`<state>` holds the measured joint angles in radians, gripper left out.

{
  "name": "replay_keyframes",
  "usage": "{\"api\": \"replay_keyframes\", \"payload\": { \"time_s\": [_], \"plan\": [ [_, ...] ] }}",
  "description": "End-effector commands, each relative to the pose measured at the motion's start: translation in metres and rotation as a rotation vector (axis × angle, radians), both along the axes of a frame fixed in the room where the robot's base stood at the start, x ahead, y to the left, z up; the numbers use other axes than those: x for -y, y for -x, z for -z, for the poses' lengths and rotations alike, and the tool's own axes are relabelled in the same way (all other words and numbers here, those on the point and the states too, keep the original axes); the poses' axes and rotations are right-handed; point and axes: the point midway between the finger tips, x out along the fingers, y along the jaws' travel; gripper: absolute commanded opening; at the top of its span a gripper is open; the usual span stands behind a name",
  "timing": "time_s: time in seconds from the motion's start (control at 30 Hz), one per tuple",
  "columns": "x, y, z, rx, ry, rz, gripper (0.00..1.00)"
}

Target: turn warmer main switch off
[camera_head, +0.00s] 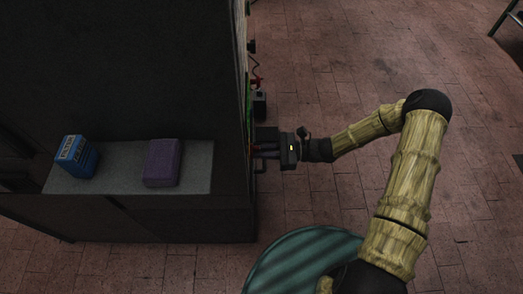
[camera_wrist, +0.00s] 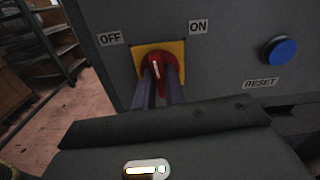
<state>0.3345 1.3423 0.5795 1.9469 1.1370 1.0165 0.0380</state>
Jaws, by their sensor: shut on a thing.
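The main switch is a red rotary knob (camera_wrist: 157,62) on a yellow plate (camera_wrist: 177,48), set in a dark grey panel. An OFF label (camera_wrist: 111,38) is at its upper left and an ON label (camera_wrist: 198,27) at its upper right. The knob's white mark stands nearly upright in the wrist view, between the two labels. My gripper (camera_wrist: 160,84) is shut on the knob, one finger on each side, and hides its lower part. In the head view my gripper (camera_head: 263,148) reaches the right side of the dark cabinet; the knob is hidden there.
A blue RESET button (camera_wrist: 279,51) is to the right of the switch. On the cabinet's grey shelf (camera_head: 120,180) are a blue box (camera_head: 77,157) and a purple block (camera_head: 162,162). Shelving (camera_wrist: 45,40) stands beyond the panel at left. The brick floor right of the cabinet is mostly open.

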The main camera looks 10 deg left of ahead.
Motion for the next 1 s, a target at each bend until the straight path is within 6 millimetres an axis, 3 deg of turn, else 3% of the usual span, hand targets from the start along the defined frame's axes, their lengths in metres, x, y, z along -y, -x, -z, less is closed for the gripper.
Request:
{"api": "replay_keyframes", "payload": {
  "time_s": [0.6, 1.0],
  "plan": [
    [0.0006, -0.0010, 0.0006, 0.531, -0.127, 0.003, 0.00],
    [0.0005, -0.0009, 0.0009, 0.672, -0.158, 0.001, 0.00]
  ]
}}
